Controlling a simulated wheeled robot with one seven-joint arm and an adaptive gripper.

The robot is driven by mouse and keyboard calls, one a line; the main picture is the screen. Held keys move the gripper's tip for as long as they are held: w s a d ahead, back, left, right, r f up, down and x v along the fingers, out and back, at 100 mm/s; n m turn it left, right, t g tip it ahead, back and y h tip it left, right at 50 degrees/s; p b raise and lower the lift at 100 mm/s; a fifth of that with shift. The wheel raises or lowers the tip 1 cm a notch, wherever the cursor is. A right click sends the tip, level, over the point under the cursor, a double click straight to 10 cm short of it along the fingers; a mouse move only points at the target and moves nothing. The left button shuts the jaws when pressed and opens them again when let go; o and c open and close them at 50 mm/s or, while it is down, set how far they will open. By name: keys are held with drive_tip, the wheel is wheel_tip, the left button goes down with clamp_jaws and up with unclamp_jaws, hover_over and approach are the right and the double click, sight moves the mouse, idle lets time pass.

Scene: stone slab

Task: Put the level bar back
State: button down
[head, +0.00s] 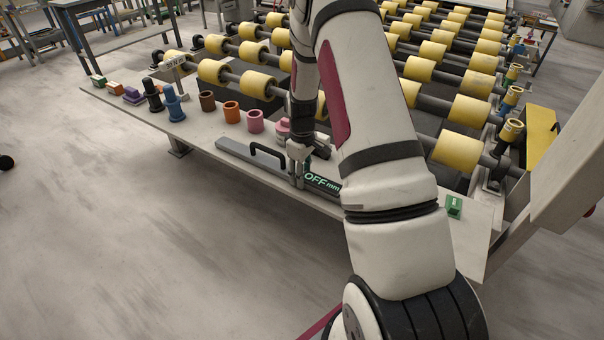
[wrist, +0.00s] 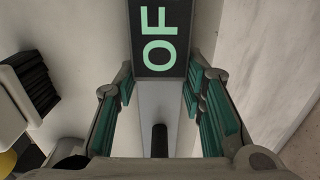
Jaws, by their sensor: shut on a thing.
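The level bar (head: 235,151) is a long grey bar with a black handle (head: 268,156) and a dark display reading "OFF mm" (head: 322,183). It lies along the front edge of the slab; I cannot tell whether it touches the surface. My gripper (head: 299,176) points down and is shut on the bar between the handle and the display. In the wrist view the bar (wrist: 160,98) runs between the teal finger pads, with the display at the top and the handle end below. My arm hides the bar's right end in the head view.
A green block (head: 454,206) sits at the right. Yellow rollers (head: 466,110) stand behind. The floor in front is clear.

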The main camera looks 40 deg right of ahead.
drive_tip(key=shift+f, duration=0.15)
drive_tip(key=c, duration=1)
unclamp_jaws()
drive_tip(key=shift+c, duration=0.2)
